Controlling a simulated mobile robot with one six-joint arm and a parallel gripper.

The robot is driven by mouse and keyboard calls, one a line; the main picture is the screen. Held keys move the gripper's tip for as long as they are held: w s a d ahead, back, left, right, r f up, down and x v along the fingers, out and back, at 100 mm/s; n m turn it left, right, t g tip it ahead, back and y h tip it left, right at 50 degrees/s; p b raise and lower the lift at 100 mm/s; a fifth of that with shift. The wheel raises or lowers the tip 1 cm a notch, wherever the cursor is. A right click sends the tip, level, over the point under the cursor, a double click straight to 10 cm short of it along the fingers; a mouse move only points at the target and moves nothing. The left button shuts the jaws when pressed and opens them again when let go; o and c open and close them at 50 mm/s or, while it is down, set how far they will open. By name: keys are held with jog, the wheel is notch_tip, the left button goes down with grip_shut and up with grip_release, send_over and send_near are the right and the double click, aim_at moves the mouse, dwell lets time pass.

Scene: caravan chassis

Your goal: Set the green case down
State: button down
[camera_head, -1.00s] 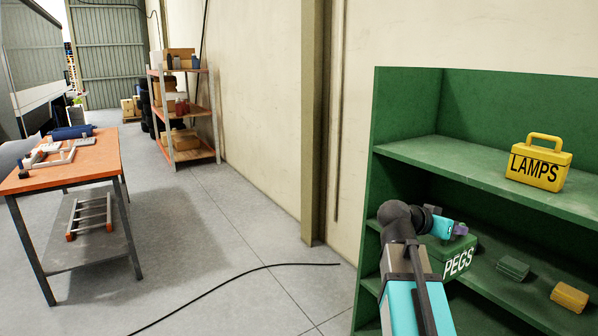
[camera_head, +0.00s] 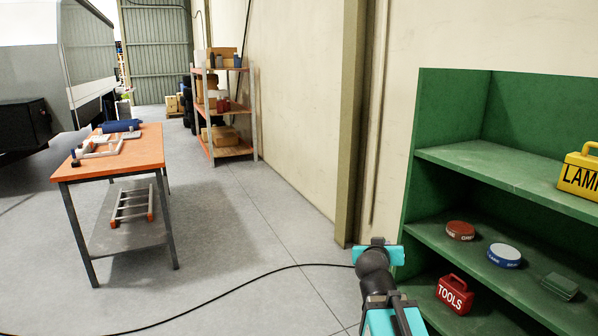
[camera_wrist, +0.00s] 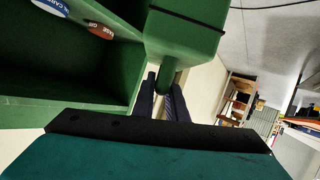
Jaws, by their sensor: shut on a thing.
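The green case (camera_wrist: 185,35) shows at the top of the wrist view, with a dark band across it. Its handle (camera_wrist: 167,82) is between the dark fingers of my gripper (camera_wrist: 163,90), which is shut on it. The case hangs clear of the shelf, in front of the pale wall. In the head view my arm reaches to the left end of the green shelf unit (camera_head: 448,110). There the fingers and the held case are hidden behind my wrist.
The middle shelf holds a red tin (camera_head: 460,231), a blue tin (camera_head: 505,256) and a small green box (camera_head: 559,287). A red TOOLS case (camera_head: 454,294) stands below; a yellow LAMPS case (camera_head: 580,175) above. An orange-topped bench (camera_head: 140,160) stands left. A black cable (camera_head: 230,292) crosses open floor.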

jog(key=w+a+r+n+t+y, duration=0.1)
jog(key=w+a+r+n+y, duration=0.2)
jog(key=a, duration=0.5)
notch_tip(320, 180, up, 2)
jog(key=shift+r+n+y, duration=0.25)
jog(key=shift+n+y, duration=0.55)
jog(key=shift+y, duration=0.4)
jog(key=shift+a, duration=0.1)
